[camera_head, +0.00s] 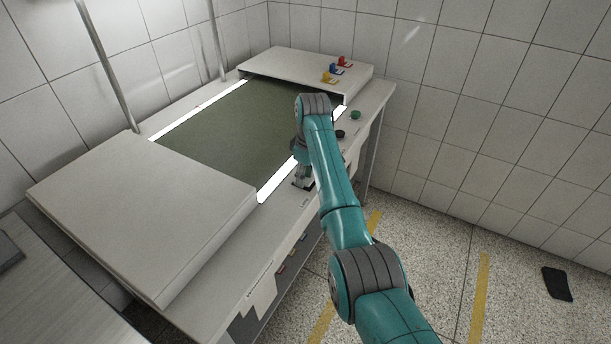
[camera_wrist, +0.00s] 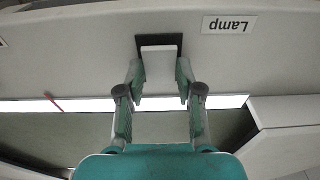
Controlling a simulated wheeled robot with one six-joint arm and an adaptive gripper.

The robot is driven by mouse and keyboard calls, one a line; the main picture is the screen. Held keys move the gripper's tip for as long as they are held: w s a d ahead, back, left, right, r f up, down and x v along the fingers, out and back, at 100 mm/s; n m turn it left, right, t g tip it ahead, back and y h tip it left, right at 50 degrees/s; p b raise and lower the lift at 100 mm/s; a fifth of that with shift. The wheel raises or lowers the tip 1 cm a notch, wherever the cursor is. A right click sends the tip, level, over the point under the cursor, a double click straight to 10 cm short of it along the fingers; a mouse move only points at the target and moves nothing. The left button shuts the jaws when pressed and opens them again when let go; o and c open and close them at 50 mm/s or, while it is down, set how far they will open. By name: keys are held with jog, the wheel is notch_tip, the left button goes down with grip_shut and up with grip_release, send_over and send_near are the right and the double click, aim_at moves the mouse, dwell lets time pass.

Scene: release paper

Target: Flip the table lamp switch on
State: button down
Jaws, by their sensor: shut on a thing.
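The lamp switch (camera_wrist: 158,66) is a white piece in a black frame on the pale front ledge of the bench. A "Lamp" label (camera_wrist: 230,25) is beside it, upside down in the wrist view. In the head view the dark switch frame (camera_head: 302,185) shows under my gripper (camera_head: 304,177). In the wrist view my gripper (camera_wrist: 160,80) points at the switch, with one fingertip on each side of the white piece. The fingers are shut on it. Fingertip contact and the switch's exact tilt are hard to make out.
The bench has a green surface (camera_head: 220,125) edged by bright white strips (camera_head: 278,181). A raised pale panel (camera_head: 140,215) stands near left. A box (camera_head: 300,70) with coloured switches is at the back. Green (camera_head: 355,115) and black (camera_head: 340,134) knobs sit on the ledge beyond my arm.

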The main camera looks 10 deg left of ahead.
aim_at(308, 181)
jog(key=c, duration=0.8)
grip_release()
jog(key=shift+o, duration=0.2)
notch_tip(308, 181, up, 12)
jog(key=d, duration=0.1)
jog(key=shift+s, duration=0.15)
